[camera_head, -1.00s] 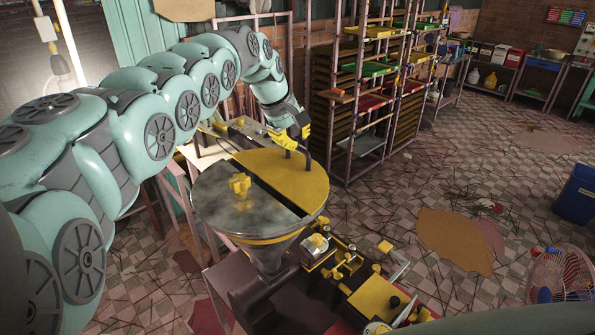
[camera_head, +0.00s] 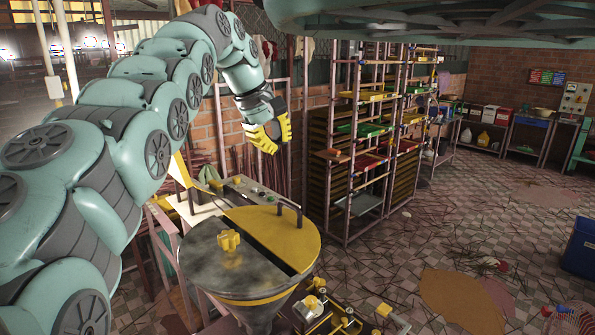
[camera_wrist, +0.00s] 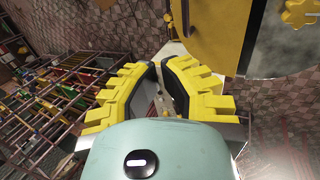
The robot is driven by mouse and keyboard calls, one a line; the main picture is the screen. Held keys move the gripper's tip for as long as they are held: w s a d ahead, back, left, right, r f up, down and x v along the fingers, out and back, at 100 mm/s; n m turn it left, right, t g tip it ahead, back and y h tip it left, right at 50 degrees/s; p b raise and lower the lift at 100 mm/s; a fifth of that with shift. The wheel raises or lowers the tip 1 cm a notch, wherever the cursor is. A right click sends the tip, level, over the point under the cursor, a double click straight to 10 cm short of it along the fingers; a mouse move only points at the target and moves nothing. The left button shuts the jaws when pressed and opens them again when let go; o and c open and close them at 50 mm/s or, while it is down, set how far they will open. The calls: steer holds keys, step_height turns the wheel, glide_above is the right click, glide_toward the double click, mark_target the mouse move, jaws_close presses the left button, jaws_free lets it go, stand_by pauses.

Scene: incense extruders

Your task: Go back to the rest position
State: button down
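My gripper (camera_head: 267,138) hangs in the air above and behind the extruder's round hopper, apart from it. In the wrist view my gripper (camera_wrist: 160,88) shows its two yellow-padded fingers spread with a gap and nothing between them. The hopper lid (camera_head: 205,262) has a grey half with a yellow knob (camera_head: 229,240) and a yellow half (camera_head: 275,235) with dark handles. The yellow half and the knob also show at the upper right of the wrist view.
A tall rack (camera_head: 350,150) with coloured trays stands to the right of my gripper. A control panel (camera_head: 245,190) lies behind the hopper. A blue bin (camera_head: 582,247) and a fan (camera_head: 568,320) are at the far right.

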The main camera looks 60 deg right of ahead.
steer(key=shift+a+r, duration=0.1)
steer(key=shift+r, duration=0.35)
